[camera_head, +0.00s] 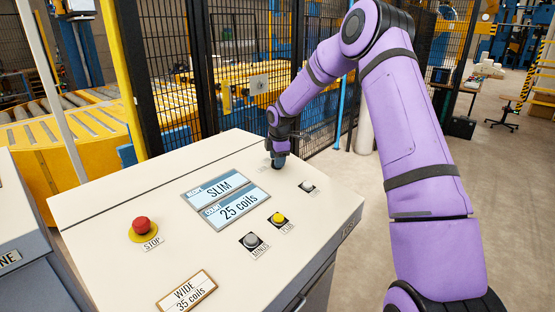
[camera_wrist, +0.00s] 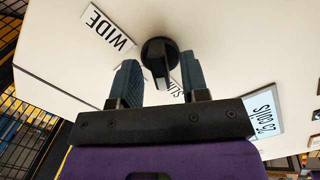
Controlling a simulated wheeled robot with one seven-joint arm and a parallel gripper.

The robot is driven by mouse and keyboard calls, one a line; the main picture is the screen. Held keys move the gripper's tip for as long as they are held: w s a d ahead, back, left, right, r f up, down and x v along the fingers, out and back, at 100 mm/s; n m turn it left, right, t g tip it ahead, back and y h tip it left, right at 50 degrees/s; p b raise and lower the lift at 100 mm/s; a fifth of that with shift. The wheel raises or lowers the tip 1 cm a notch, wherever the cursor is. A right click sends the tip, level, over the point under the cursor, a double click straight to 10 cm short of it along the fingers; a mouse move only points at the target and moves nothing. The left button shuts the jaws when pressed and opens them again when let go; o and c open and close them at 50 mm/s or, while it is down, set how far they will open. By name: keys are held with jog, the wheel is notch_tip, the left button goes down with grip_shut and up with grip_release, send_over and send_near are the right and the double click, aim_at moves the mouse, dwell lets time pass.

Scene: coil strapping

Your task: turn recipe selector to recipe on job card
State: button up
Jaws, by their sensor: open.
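The job card (camera_head: 187,292) at the front of the console reads WIDE, 35 coils. The display (camera_head: 228,198) reads SLIM and 25 coils. The recipe selector is a black knob (camera_wrist: 158,50) with a raised grip bar, seen in the wrist view. A WIDE label (camera_wrist: 108,28) lies to its upper left, and a SLIM label (camera_wrist: 176,90) is partly hidden beside its bar. My gripper (camera_wrist: 160,70) is open, with one finger on each side of the bar and gaps showing. In the head view my gripper (camera_head: 279,158) is over the console's far part and mostly hides the knob.
A red STOP button (camera_head: 141,225) sits at the console's left. Grey MINUS (camera_head: 251,240) and yellow PLUS (camera_head: 278,218) buttons are in front of the display. Another small button (camera_head: 307,186) is right of my gripper. A black mesh fence (camera_head: 240,60) stands behind the console.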

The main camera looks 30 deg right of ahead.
grip_shut()
